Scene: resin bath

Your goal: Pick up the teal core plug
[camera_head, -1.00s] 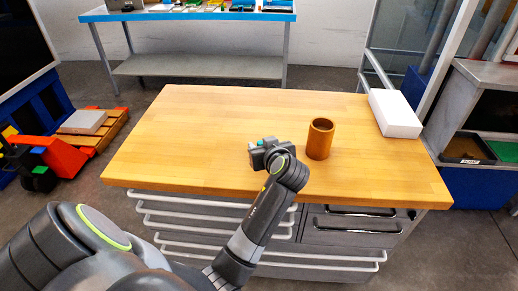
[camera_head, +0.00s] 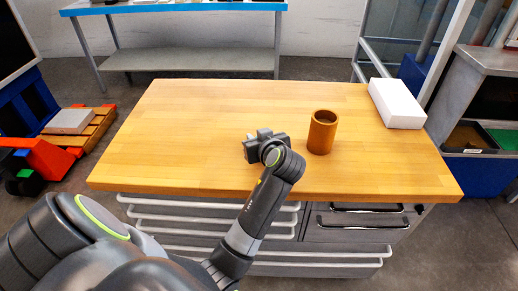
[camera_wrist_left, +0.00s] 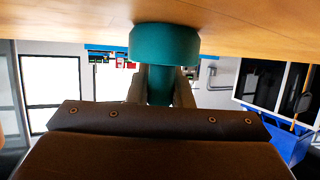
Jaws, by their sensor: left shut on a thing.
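The teal core plug (camera_wrist_left: 164,46) shows in the left wrist view as a wide round disc with a narrower stem. My left gripper (camera_wrist_left: 161,84) is shut on the stem, one finger on each side. In the head view my left gripper (camera_head: 260,137) is low over the wooden table, left of the brown cylinder; the plug is hidden there behind it. I cannot tell whether the plug touches the table. My right gripper is not in view.
An open-topped brown cylinder (camera_head: 322,132) stands upright just right of my left gripper. A white box (camera_head: 397,103) lies at the right edge of the wooden table (camera_head: 190,130). The table's left and back parts are clear.

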